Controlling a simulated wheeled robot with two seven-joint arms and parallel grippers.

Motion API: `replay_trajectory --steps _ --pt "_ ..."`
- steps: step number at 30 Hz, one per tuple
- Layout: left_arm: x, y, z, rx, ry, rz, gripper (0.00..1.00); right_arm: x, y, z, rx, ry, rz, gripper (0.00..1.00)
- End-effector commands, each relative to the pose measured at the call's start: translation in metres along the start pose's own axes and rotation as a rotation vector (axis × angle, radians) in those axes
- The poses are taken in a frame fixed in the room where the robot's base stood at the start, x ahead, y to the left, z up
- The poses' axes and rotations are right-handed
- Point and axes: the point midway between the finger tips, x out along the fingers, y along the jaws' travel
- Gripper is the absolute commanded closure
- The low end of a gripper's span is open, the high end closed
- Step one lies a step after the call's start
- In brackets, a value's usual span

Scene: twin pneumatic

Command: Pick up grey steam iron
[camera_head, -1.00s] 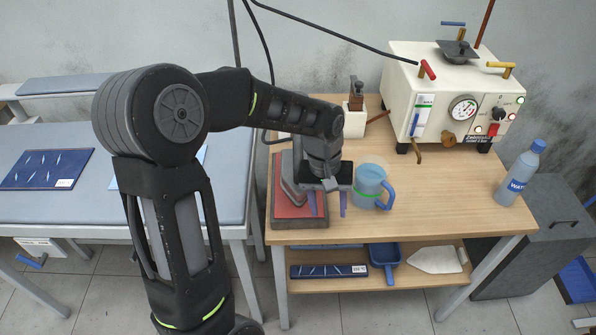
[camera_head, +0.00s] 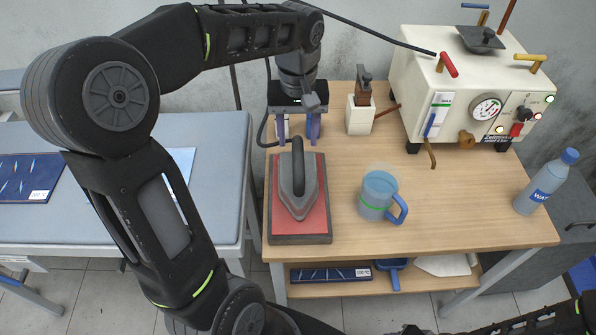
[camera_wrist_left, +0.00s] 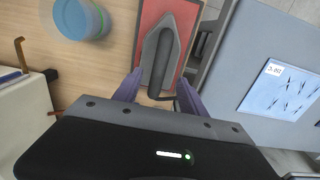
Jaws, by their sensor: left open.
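The grey steam iron (camera_head: 299,198) with a dark handle stands on a red pad with a dark border (camera_head: 320,222) at the left of the wooden table. My left gripper (camera_head: 298,138) is open and empty, pointing down behind the iron's rear end. In the left wrist view the iron (camera_wrist_left: 148,58) shows beyond and between the open purple fingers of the gripper (camera_wrist_left: 157,88), with its handle to the right of its middle. I cannot tell how high the fingertips are above the table. The right gripper is not in view.
A blue mug (camera_head: 378,196) stands right of the pad. A small white holder (camera_head: 360,118) is behind, and a cream machine (camera_head: 465,90) with a gauge fills the back right. A water bottle (camera_head: 546,182) stands at the right edge. The table's front right is clear.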

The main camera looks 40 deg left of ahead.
Motion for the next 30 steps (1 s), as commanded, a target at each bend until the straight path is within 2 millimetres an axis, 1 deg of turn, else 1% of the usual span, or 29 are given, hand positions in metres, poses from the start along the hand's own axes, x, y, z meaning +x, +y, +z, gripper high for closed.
replay_trajectory --steps 5,12,23,26,30 --pt "0.003 0.000 0.000 0.001 -0.001 0.000 0.51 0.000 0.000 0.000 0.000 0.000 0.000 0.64" --pt "0.025 0.000 0.001 0.001 -0.002 0.000 0.51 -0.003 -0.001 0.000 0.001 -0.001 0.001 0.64" --pt "0.029 0.000 0.001 0.001 -0.002 0.000 0.51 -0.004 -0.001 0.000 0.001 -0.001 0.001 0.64" --pt "0.038 0.000 0.001 0.001 -0.004 -0.001 0.51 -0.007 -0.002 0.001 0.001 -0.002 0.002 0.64" --pt "0.059 0.000 0.003 0.000 -0.006 -0.002 0.51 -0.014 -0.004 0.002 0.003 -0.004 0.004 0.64"
